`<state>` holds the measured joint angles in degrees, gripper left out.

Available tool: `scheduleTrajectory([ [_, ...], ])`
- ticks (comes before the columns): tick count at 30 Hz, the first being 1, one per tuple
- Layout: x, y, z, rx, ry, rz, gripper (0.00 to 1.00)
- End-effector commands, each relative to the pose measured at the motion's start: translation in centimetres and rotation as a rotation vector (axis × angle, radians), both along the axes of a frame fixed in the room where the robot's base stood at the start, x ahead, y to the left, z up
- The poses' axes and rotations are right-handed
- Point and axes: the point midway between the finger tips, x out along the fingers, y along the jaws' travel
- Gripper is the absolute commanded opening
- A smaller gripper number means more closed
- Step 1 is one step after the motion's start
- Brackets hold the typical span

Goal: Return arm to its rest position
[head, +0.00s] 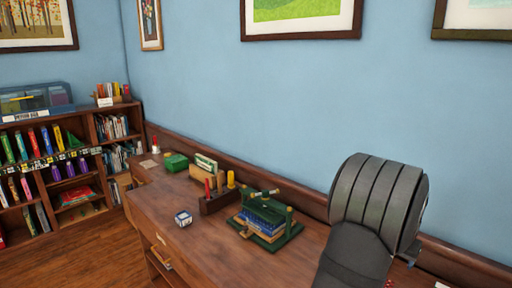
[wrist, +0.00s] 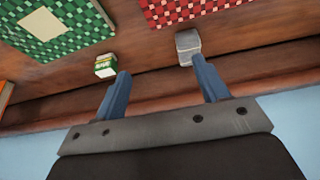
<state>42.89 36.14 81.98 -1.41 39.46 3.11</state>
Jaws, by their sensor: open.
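My gripper (wrist: 160,82) shows in the wrist view with its two blue fingers well apart and nothing between them. Past the fingers is a wooden surface. A small green and white box (wrist: 106,66) lies beyond the left finger, and a small grey block (wrist: 188,47) lies just beyond the right fingertip. I cannot tell whether that finger touches the block. In the head view my dark grey arm (head: 375,205) rises at the right above the desk; the gripper itself is hidden there.
The wooden desk (head: 150,205) holds a green press (head: 268,222) with books, a pen block (head: 217,198), a small blue and white box (head: 183,218) and a green box (head: 175,162). Bookcases (head: 95,130) stand at the left. Checkered green (wrist: 80,25) and red (wrist: 165,12) items show in the wrist view.

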Motion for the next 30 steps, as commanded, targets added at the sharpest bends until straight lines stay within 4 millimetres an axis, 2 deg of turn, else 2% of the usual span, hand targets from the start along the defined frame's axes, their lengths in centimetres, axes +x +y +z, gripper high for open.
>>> scheduleTrajectory([
  [10,-2.2,6.4,0.8,0.000,-0.001,0.004,0.67],
  [21,3.7,9.4,-3.3,0.000,0.000,0.007,0.67],
  [30,6.3,10.8,-5.0,0.000,-0.001,0.004,0.67],
])
